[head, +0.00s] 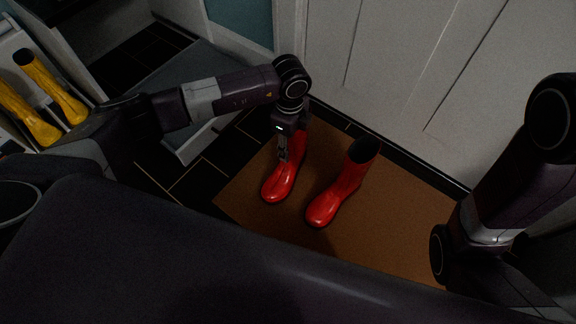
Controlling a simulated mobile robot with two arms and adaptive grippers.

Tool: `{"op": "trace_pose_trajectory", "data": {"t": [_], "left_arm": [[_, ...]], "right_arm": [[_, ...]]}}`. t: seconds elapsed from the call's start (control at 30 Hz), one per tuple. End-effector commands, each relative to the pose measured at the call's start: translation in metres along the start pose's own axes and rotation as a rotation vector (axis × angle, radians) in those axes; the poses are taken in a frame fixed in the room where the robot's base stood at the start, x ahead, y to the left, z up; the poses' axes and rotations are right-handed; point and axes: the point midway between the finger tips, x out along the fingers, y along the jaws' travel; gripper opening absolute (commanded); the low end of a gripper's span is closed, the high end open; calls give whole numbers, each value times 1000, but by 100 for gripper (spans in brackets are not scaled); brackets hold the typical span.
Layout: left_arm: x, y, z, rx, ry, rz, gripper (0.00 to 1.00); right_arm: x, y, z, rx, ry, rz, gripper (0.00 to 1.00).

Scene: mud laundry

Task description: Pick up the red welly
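Two red wellies stand upright on a brown mat (395,225) in the head view. The left red welly (279,183) is partly hidden behind my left gripper and wrist. The right red welly (340,190) stands clear beside it, its dark opening facing up. My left gripper (283,155) points down at the shaft of the left welly and overlaps it in the picture. I cannot tell whether its fingers are open or shut, or whether they touch the boot. My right arm is at the right edge, and its gripper is out of view.
A pair of yellow wellies (58,90) rests on a white rack at the upper left. A pale panelled door or wall (400,70) stands behind the mat. A low grey-topped unit (190,70) is left of the mat, over dark tiles.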

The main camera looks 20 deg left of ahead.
Motion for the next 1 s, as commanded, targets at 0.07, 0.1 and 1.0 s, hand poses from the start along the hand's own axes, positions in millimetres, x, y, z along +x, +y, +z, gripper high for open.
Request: {"op": "trace_pose_trajectory", "data": {"t": [0.07, 0.1, 1.0], "left_arm": [[1, 0, 0, 1, 1, 1, 35], [0, 0, 0, 1, 1, 1, 35], [-1, 0, 0, 0, -1, -1, 0]], "right_arm": [[1, 0, -1, 0, 2, 0, 85], [1, 0, 0, 0, 2, 0, 85], [1, 0, 0, 0, 1, -1, 85]]}}
